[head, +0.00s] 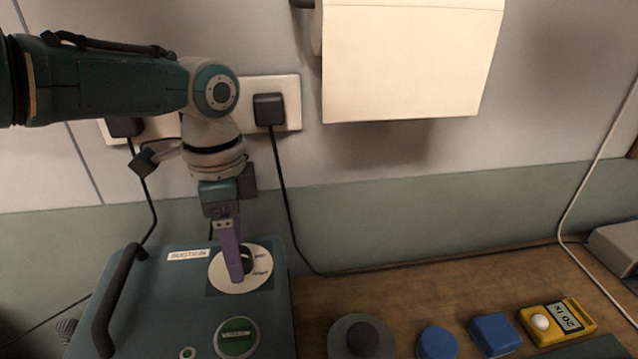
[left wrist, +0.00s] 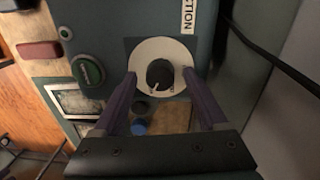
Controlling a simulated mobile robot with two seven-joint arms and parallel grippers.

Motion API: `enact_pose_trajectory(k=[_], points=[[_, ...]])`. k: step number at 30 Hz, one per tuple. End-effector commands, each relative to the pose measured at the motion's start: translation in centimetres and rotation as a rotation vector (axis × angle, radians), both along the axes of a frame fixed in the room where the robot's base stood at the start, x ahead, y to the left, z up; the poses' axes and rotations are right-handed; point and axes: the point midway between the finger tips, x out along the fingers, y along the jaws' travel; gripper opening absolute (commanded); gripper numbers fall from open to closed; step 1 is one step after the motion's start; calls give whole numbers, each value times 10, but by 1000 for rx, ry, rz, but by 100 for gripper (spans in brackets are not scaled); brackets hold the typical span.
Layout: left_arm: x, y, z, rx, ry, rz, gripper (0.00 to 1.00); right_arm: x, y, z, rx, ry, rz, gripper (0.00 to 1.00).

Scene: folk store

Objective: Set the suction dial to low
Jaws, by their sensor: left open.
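The suction dial is a black knob (left wrist: 160,73) on a round white plate (head: 259,281) on top of a teal box (head: 167,305) with a "SUCTION" label (head: 188,255). The small print on the plate is too blurred to read surely, and I cannot tell the knob's setting. My left gripper (head: 237,277) points down at the dial, its purple fingers partly hiding the knob in the head view. In the left wrist view its open fingers (left wrist: 160,80) stand on either side of the knob, apart from it. My right gripper is not in view.
The box has a black handle (head: 115,300) and a green round button (head: 237,337). To the right on the wooden counter (head: 420,280) are a dark round object (head: 360,338), blue objects (head: 494,333) and a yellow meter (head: 556,321). Plugs and cables hang at the wall behind.

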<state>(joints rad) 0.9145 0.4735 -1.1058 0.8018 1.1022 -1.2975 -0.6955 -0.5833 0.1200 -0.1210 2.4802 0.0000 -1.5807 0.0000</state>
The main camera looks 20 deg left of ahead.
Motion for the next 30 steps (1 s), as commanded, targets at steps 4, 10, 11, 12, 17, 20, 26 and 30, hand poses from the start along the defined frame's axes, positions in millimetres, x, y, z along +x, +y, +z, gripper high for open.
enact_pose_trajectory(k=[4,10,11,12,17,20,26,30], points=[[0,0,-1,-1,1,0,75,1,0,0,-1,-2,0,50],[0,0,-1,-1,1,0,65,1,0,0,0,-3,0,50],[0,0,-1,-1,1,0,62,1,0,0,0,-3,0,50],[0,0,-1,-1,1,0,57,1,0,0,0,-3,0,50],[0,0,-1,-1,1,0,39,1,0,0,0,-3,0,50],[0,0,-1,-1,1,0,28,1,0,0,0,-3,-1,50],[0,0,-1,-1,1,0,6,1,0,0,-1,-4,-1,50],[0,0,-1,-1,1,0,0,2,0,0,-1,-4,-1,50]])
